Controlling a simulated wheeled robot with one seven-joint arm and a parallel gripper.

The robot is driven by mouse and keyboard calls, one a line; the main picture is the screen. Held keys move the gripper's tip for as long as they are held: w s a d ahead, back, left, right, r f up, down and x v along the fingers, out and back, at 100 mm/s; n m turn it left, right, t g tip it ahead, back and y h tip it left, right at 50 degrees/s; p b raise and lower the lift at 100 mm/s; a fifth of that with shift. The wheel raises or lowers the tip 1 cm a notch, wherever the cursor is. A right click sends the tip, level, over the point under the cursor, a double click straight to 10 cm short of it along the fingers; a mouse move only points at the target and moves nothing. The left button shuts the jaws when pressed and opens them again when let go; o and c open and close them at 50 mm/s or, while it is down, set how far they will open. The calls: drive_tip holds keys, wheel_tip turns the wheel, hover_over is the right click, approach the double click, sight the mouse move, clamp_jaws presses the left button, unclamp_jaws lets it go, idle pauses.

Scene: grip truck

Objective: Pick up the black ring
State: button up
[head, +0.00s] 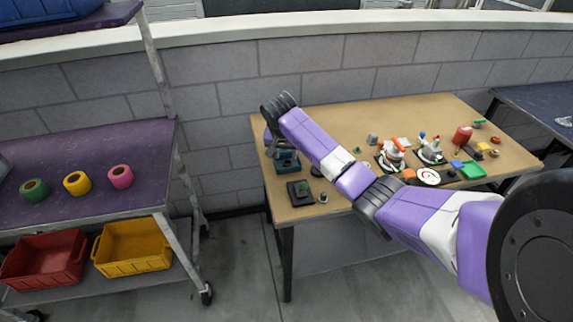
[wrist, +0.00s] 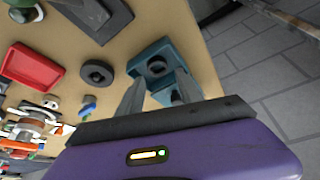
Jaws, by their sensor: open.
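The black ring (wrist: 97,73) lies flat on the tan tabletop in the wrist view, left of my gripper's fingers and apart from them. In the head view a small dark round thing (head: 316,172), partly behind my arm, looks like the same ring. My gripper (wrist: 160,80) is open, with nothing between its two grey fingers. The fingers overlap a teal block (wrist: 155,60) with a round dark hole in its top. The teal block also shows in the head view (head: 288,163) at the table's left end, where my gripper's fingertips cannot be made out.
A red tray (wrist: 31,66) lies left of the ring. A black tray (head: 300,194) sits near the front left table edge. Several small toys and a green tray (head: 472,170) crowd the table's right half. A purple cart (head: 85,150) with tape rolls stands left.

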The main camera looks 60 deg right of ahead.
sight(288, 164)
drive_tip(key=shift+s+x, duration=0.15)
drive_tip(key=shift+x, duration=0.9)
drive_tip(key=shift+s+x, duration=0.1)
drive_tip(key=shift+x, duration=1)
drive_tip(key=shift+a, duration=0.1)
clamp_jaws()
